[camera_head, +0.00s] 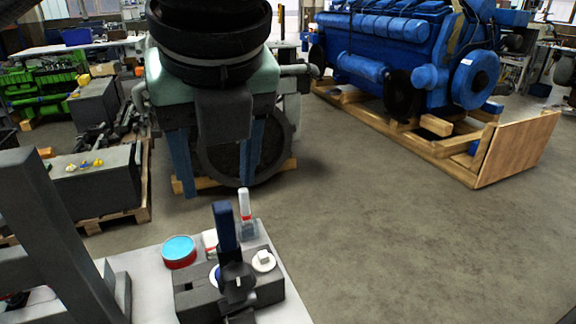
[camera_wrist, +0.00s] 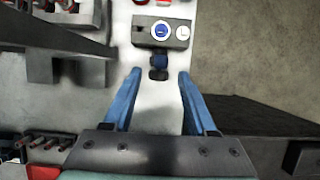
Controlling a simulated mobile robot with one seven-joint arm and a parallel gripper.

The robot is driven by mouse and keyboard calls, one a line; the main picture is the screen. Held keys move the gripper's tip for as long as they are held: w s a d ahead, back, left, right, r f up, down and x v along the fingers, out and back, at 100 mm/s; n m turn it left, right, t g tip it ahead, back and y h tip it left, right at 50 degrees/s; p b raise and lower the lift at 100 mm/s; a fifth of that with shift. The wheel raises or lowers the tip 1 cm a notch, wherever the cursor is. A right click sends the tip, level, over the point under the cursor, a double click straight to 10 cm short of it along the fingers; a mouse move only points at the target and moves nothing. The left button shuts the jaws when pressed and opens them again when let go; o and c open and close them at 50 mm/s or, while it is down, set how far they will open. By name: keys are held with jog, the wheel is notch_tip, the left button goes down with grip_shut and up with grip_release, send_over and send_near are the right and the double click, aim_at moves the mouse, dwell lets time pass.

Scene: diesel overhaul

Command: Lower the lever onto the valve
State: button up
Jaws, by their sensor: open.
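A dark blue lever (camera_head: 224,228) stands upright on a dark pivot at the front of a dark grey block (camera_head: 190,298). In the wrist view the lever (camera_wrist: 159,62) shows nearly end-on, below the block (camera_wrist: 147,42). Two round pieces sit on the block: a white disc (camera_head: 264,260) and a blue-and-white one (camera_wrist: 162,30), partly hidden behind the lever in the head view. I cannot tell which is the valve. My gripper (camera_head: 217,188) is open and empty, apart from the lever. In the wrist view its blue fingers (camera_wrist: 160,75) appear either side of the lever.
A red tin with a cyan lid (camera_head: 180,250) and a white-and-red bottle (camera_head: 245,207) stand behind the block on the light bench (camera_head: 148,277). A dark grey frame (camera_head: 60,235) rises at left. A blue engine (camera_head: 400,50) stands farther back. The floor at right is clear.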

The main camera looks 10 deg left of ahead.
aim_at(223, 219)
jog(key=x, duration=1)
jog(key=shift+w+f, duration=0.15)
grip_shut()
dwell(1.0)
